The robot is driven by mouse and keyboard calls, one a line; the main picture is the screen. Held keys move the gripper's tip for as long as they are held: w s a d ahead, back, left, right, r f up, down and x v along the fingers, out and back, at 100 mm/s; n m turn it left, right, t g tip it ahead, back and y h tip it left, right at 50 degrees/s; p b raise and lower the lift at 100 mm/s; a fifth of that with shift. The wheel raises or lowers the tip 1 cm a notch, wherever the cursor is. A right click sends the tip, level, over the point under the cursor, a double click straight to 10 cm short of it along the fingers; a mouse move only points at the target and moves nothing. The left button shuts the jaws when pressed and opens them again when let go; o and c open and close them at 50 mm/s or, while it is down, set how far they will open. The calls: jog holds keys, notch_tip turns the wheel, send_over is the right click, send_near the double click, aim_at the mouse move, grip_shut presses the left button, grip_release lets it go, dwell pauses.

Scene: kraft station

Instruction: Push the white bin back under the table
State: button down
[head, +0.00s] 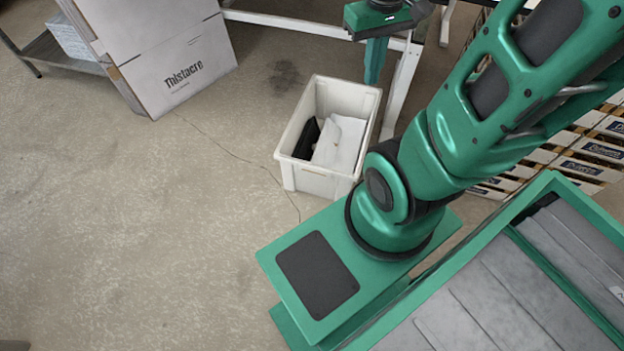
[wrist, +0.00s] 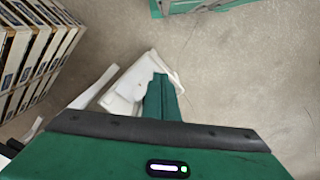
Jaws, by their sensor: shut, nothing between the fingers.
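The white bin (head: 303,180) stands upright on the concrete floor near the table's white leg (head: 400,85). It is open at the top and holds a black item (head: 307,140) and a white item (head: 340,142). My gripper (head: 374,78) is shut and empty, pointing down by the bin's far right rim. I cannot tell whether it touches the bin. In the wrist view my gripper (wrist: 161,80) overlaps the bin (wrist: 122,104) and hides part of it. The table's white rail (head: 300,24) crosses behind the bin; its top is out of view.
A large white carton marked Thistacre (head: 180,75) stands at the upper left, beside a low shelf (head: 55,52). Stacked labelled boxes (head: 590,158) stand at the right, partly behind my arm. They also show in the wrist view (wrist: 38,50). The floor left of the bin is clear.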

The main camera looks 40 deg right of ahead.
jog(key=w+a+f+n+h, duration=0.1)
jog(key=w+f+n, duration=0.6)
jog(key=w+f, duration=0.55)
jog(key=w+f+n+h, duration=0.1)
jog(key=w+f+n, duration=0.7)
jog(key=f, duration=0.7)
jog(key=s+a+f+n+t, duration=0.2)
jog(key=f+n, duration=0.5)
jog(key=f, duration=1.1)
jog(key=s+a+f+n, duration=0.25)
jog(key=f+n, duration=0.35)
jog(key=f, duration=1.1)
jog(key=w+d+f, duration=0.4)
jog(key=f, duration=0.5)
jog(key=shift+d+f, duration=0.35)
